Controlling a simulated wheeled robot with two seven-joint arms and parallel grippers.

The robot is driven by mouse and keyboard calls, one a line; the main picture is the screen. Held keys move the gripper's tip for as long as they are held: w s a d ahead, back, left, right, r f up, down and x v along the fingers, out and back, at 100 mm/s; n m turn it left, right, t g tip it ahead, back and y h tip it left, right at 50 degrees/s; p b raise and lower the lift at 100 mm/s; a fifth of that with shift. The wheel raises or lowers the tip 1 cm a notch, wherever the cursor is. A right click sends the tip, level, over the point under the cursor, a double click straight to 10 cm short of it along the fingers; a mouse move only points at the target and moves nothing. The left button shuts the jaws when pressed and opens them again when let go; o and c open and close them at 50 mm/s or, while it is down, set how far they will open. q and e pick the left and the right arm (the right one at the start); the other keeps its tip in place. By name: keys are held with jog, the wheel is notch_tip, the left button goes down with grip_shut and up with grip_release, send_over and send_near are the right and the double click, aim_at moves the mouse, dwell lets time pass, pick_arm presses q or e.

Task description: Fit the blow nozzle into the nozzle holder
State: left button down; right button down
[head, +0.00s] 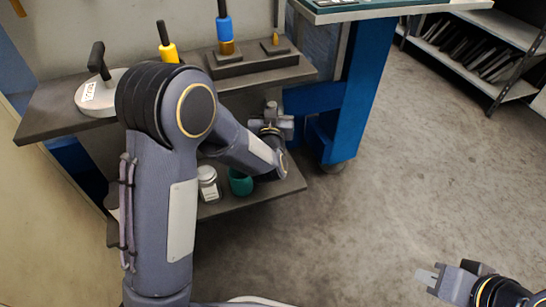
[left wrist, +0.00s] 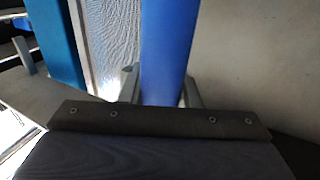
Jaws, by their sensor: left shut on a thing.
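My left gripper (head: 272,122) is in front of and below the edge of the upper shelf. In the left wrist view, its two grey fingers (left wrist: 159,90) are shut on a smooth blue cylinder (left wrist: 166,50), seemingly the blow nozzle, whose far end runs out of the picture. In the head view I cannot make out this held cylinder. On the shelf, a blue tool with a brass lower part (head: 224,30) stands upright in a dark block (head: 238,66). A small brass tip stands at the block's right end. I cannot tell which part is the nozzle holder. My right gripper (head: 428,277) is at the lower right, seemingly empty.
The upper shelf (head: 50,118) also bears a yellow tool (head: 167,44) and a round pale weight with a black handle (head: 97,90). A jar (head: 208,185) and a teal cup (head: 240,183) stand on the lower shelf. A blue bench leg (head: 365,80) is close on the right.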

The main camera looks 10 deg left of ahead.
pick_arm(q)
notch_tip(320, 180, down, 10)
jog(key=b, duration=0.4)
jog(key=shift+r, duration=0.1)
jog(key=shift+f+b, duration=0.2)
jog(key=shift+b, duration=0.1)
jog(key=c, duration=1.1)
grip_release()
